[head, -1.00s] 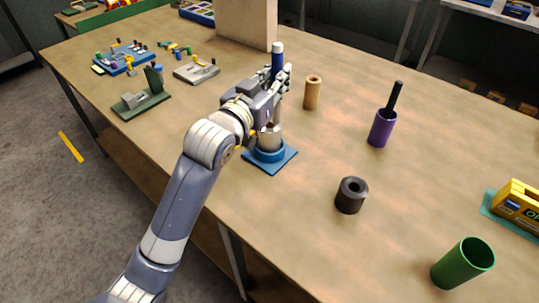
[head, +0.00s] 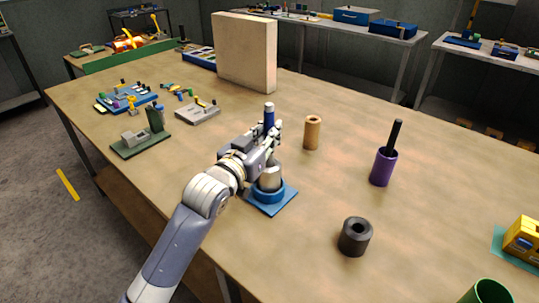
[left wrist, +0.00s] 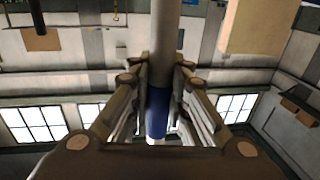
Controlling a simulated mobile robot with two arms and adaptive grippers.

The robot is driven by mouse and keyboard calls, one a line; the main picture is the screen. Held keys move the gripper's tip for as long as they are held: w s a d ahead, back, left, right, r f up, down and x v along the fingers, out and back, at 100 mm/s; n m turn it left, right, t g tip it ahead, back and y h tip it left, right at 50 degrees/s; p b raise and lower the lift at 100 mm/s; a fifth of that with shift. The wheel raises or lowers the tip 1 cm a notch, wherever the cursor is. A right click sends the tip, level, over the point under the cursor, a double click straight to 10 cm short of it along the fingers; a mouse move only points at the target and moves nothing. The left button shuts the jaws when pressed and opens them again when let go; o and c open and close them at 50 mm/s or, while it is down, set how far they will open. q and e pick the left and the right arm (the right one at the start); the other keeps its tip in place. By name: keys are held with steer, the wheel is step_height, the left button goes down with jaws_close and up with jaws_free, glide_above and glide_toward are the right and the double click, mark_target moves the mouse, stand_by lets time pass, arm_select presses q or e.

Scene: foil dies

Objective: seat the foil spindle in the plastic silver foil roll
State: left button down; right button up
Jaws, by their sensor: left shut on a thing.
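The foil spindle (head: 269,117) is an upright rod with a blue section and a pale top end. My left gripper (head: 271,138) is shut around it and holds it above the silver foil roll (head: 270,179). The roll is a short silver cylinder standing upright in a blue ring on a square blue base (head: 275,207). The fingers and wrist hide part of the spindle; whether its lower end is inside the roll's bore I cannot tell. In the left wrist view the blue section of the spindle (left wrist: 158,112) shows between the fingers. My right gripper is not in view.
A tan cylinder (head: 312,133) stands behind the roll. A purple cup with a black rod (head: 383,168), a black hollow cylinder (head: 355,237) and a green cup (head: 487,293) stand to the right. A beige block (head: 245,52) stands at the back. Bare tabletop lies between them.

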arm_select(q)
steer(key=shift+f, duration=3.15)
steer(key=shift+f, duration=0.2)
steer(key=c, duration=1.5)
jaws_free()
steer(key=shift+c, duration=0.2)
steer(key=shift+r, duration=0.25)
steer(key=v, duration=1.2)
steer(key=shift+b, duration=0.45)
